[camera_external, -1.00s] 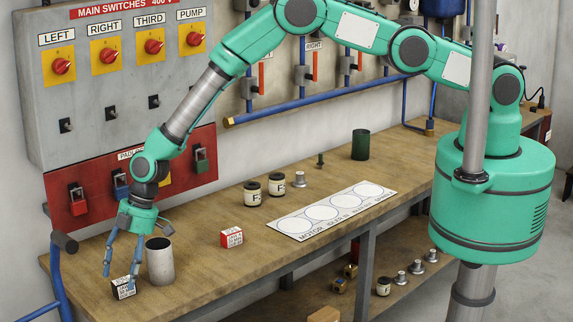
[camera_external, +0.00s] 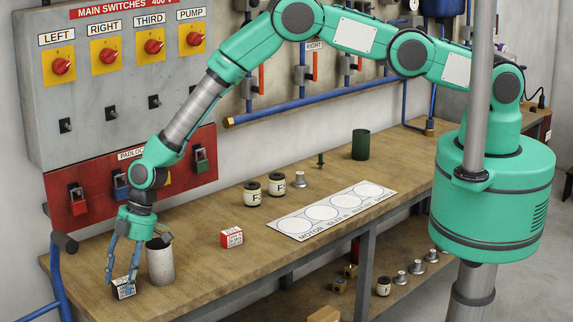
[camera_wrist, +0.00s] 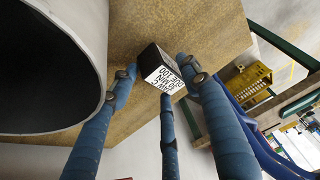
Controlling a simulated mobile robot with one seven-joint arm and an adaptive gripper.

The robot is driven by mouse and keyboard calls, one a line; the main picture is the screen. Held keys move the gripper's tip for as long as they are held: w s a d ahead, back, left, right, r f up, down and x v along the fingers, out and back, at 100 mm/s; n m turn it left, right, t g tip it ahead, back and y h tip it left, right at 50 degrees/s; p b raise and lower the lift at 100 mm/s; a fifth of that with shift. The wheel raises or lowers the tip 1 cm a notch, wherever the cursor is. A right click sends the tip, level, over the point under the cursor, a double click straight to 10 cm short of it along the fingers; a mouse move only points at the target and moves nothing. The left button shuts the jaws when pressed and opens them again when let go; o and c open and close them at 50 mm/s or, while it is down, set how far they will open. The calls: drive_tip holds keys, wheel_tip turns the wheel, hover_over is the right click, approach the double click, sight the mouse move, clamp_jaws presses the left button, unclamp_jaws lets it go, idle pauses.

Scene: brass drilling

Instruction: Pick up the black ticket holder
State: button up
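The black ticket holder (camera_external: 123,289) is a small black block with a white lettered face, near the left front of the wooden bench. It also shows in the wrist view (camera_wrist: 160,70), between the fingertips. My gripper (camera_external: 122,272) points down over it, with its blue fingers spread around it. In the wrist view my gripper (camera_wrist: 158,80) has one finger to the left of the block, one to the right and a third in front of its lettered face. The fingers look open, with a small gap at the left. Exact contact is hard to tell.
A grey metal cup (camera_external: 160,264) stands close to the right of my gripper and fills the left of the wrist view (camera_wrist: 45,70). A red and white block (camera_external: 231,238) lies farther right. Two labelled jars (camera_external: 264,189) and a white mat (camera_external: 332,211) are beyond.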

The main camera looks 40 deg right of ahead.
sight(123, 278)
drive_tip(key=c, duration=0.7)
drive_tip(key=shift+r, duration=0.1)
wheel_tip(123, 278, up, 10)
drive_tip(key=b, duration=0.2)
idle(0.4)
idle(0.5)
